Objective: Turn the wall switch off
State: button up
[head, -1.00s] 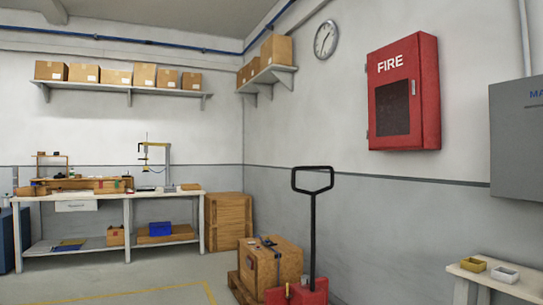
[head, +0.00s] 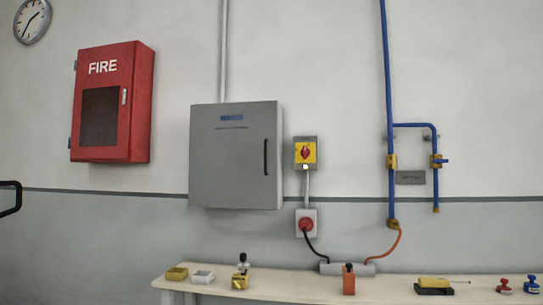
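A wall switch (head: 306,153) is mounted on the wall just right of the grey electrical cabinet in the head view. It has a grey housing, a yellow plate and a red rotary handle, which looks roughly upright. A small pale round spot sits at its lower edge. A conduit runs down from it to a box with a red round plug (head: 306,223). I cannot read any on or off marks at this size.
A grey cabinet (head: 236,155) hangs left of the switch, with a red fire box (head: 112,103) further left. Blue pipes (head: 389,80) with brass fittings run on the right. The wall around the switch is clear.

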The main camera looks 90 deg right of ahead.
aim_at(304, 153)
jog(key=z, duration=2.85)
jog(key=i+u, duration=0.15)
jog(key=u, duration=0.2)
jog(key=i+l+u, duration=0.15)
jog(key=u, duration=0.15)
jog(key=i+l+u, duration=0.1)
jog(key=u, duration=0.25)
